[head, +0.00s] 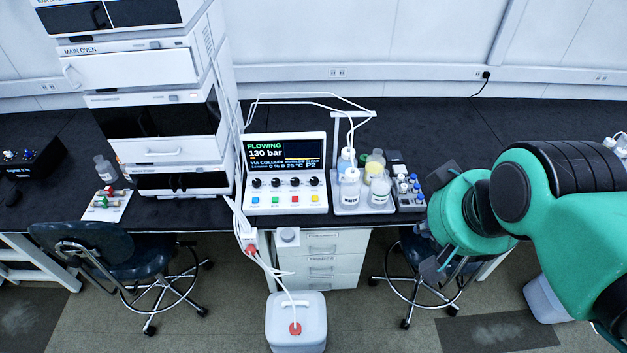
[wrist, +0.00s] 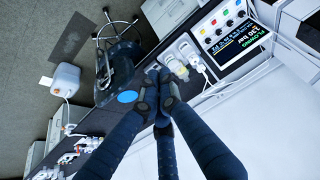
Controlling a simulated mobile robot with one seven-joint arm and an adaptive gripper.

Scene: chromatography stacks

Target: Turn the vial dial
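The control console (head: 287,170) stands on the dark bench in the head view, its screen reading FLOWING and 130 bar. A row of several black dials (head: 286,182) sits below the screen; their labels are too small to read, so I cannot tell which is the vial dial. The console also shows at upper right in the wrist view (wrist: 228,32). My gripper is to the right of the console in the head view, mostly hidden by my green wrist. In the wrist view my gripper's dark fingers (wrist: 158,78) come together at the tips, with nothing visible between them.
A tray of capped bottles (head: 362,203) and a vial rack (head: 408,193) stand between the console and my arm. An instrument stack (head: 150,110) rises left of the console. White tubes (head: 290,98) loop above it. A white waste can (head: 297,318) stands on the floor in front.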

